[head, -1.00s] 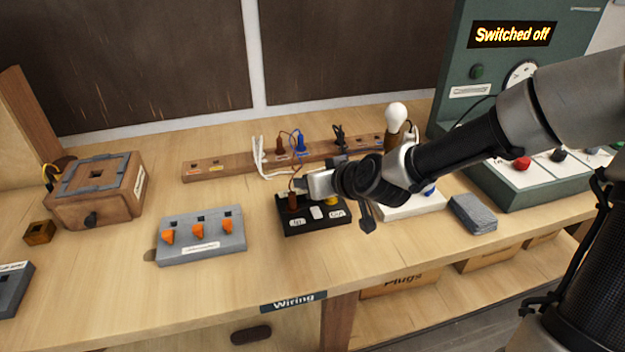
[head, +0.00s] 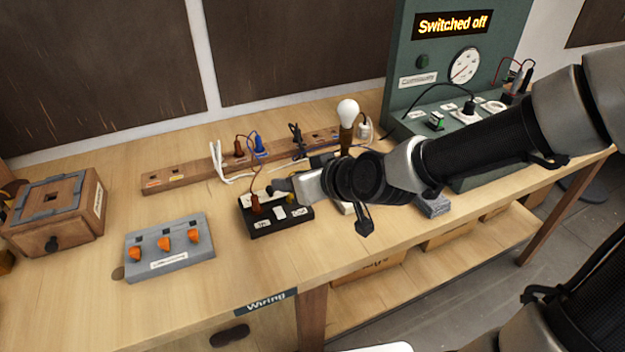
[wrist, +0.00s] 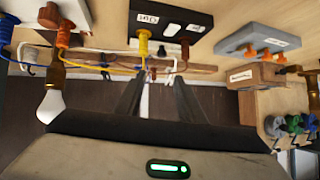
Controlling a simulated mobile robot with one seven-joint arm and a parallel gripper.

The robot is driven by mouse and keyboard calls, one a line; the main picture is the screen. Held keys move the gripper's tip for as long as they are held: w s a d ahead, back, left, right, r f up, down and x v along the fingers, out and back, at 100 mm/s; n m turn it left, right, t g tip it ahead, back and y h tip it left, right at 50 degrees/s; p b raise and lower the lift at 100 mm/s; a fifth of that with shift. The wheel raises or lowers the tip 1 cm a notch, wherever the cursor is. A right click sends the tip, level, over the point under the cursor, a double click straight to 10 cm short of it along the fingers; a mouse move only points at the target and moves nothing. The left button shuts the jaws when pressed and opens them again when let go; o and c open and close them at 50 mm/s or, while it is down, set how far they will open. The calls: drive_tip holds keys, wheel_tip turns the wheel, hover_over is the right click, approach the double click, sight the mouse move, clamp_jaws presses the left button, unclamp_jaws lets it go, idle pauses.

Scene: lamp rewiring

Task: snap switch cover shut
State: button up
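The black switch box (head: 290,226) sits on the bench, with "In" and "Out" labels, a brown plug (head: 254,203) and a yellow plug partly behind my gripper. In the wrist view the box (wrist: 168,12) is at the top, with the yellow plug (wrist: 143,42) and the brown plug (wrist: 184,42) in it. I cannot make out a separate cover on it. My gripper (head: 273,190) is over the back edge of the box. In the wrist view its two dark fingers (wrist: 155,84) stand apart with nothing clearly held between them. Contact with the box cannot be told.
A wooden socket rail (head: 195,172) with plugs and cables runs behind the box. A grey switch block (head: 172,248) is to the left, a bulb (head: 348,112) behind my arm, a grey slab (head: 433,207) to the right. A green test panel (head: 440,60) reads "Switched off".

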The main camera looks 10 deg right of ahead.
drive_tip(key=b+v, duration=0.4)
drive_tip(key=v, duration=0.3)
drive_tip(key=shift+s, duration=0.15)
idle(0.6)
